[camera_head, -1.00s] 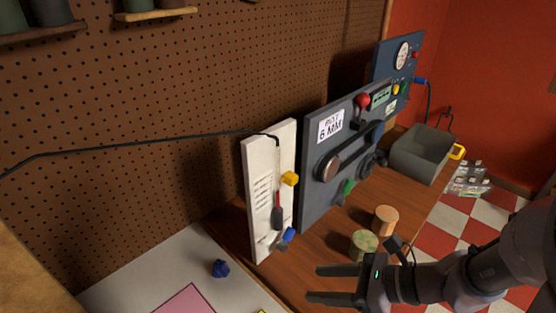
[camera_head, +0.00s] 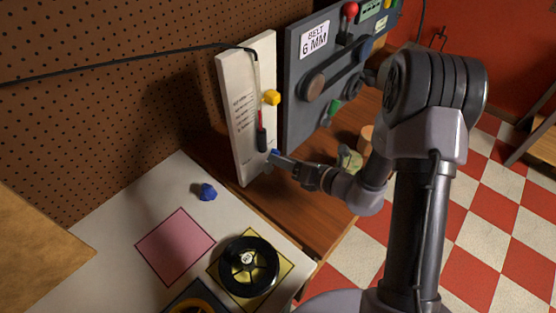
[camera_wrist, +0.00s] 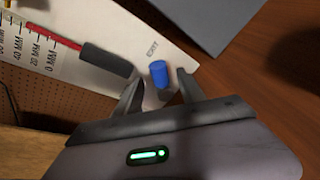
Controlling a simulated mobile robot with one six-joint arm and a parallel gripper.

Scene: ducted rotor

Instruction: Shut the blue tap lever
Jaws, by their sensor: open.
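The blue tap lever (camera_wrist: 159,74) is a short blue cylinder low on the white panel. In the wrist view it lies between the two open fingers of my gripper (camera_wrist: 160,95), near their tips. I cannot tell whether either finger touches it. In the head view my gripper (camera_head: 276,160) reaches the lower right edge of the white panel (camera_head: 240,110). Only a small bit of the blue lever (camera_head: 274,152) shows there; the rest is hidden by the gripper.
A yellow knob (camera_head: 271,97) and a red indicator with a dark end (camera_head: 261,138) sit above on the panel. A dark machine panel (camera_head: 300,75) stands to the right. A green cylinder (camera_head: 349,158) is near my arm. A blue lump (camera_head: 207,192) lies on the white table.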

